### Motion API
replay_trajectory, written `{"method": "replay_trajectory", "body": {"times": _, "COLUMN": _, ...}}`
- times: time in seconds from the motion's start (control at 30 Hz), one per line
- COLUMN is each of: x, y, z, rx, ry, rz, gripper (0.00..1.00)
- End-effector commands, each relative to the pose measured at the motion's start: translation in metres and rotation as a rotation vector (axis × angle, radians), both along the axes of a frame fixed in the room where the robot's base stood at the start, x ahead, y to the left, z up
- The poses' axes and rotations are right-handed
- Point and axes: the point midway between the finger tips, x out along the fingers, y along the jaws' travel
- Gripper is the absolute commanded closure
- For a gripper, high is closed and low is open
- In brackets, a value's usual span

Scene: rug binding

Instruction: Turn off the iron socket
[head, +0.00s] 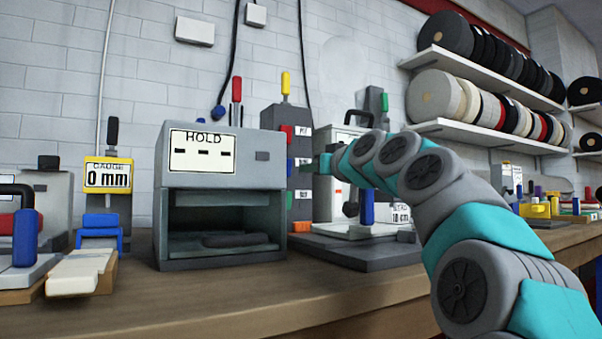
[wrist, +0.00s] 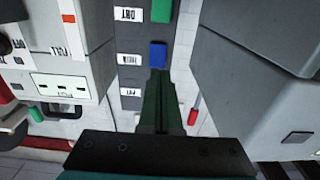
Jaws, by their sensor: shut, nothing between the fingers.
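A dark grey tower (head: 272,121) stands on the bench with a column of coloured switches and white labels. It shows a red switch (head: 287,133), a blue switch (head: 289,167) and a green switch (head: 289,200). In the wrist view the blue switch (wrist: 157,55) and green switch (wrist: 161,11) show beside labels that appear upside down. I cannot read which one is for the iron. My gripper (head: 322,163) is shut and empty in front of the tower. In the wrist view its fingertips (wrist: 157,75) overlap the blue switch's edge; I cannot tell if they touch.
A grey box machine marked HOLD (head: 204,155) stands left of the tower. A white machine (wrist: 60,60) stands on the tower's other side. A red-ended lever (wrist: 193,116) is near the fingers. Rolls of binding fill shelves (head: 490,130) at right. The bench front (head: 250,300) is clear.

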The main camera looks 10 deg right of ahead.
Motion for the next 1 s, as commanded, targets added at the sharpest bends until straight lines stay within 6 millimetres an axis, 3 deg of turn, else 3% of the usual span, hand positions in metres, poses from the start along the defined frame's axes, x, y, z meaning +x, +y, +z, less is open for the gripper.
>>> {"method": "replay_trajectory", "body": {"times": 0.2, "x": -0.027, "y": -0.009, "z": 0.000, "rx": 0.003, "ry": -0.002, "rz": -0.001, "gripper": 1.00}}
{"method": "replay_trajectory", "body": {"times": 0.4, "x": -0.040, "y": -0.014, "z": -0.002, "rx": 0.001, "ry": -0.001, "rz": -0.002, "gripper": 1.00}}
{"method": "replay_trajectory", "body": {"times": 1.0, "x": -0.044, "y": -0.015, "z": -0.002, "rx": 0.001, "ry": -0.001, "rz": -0.002, "gripper": 1.00}}
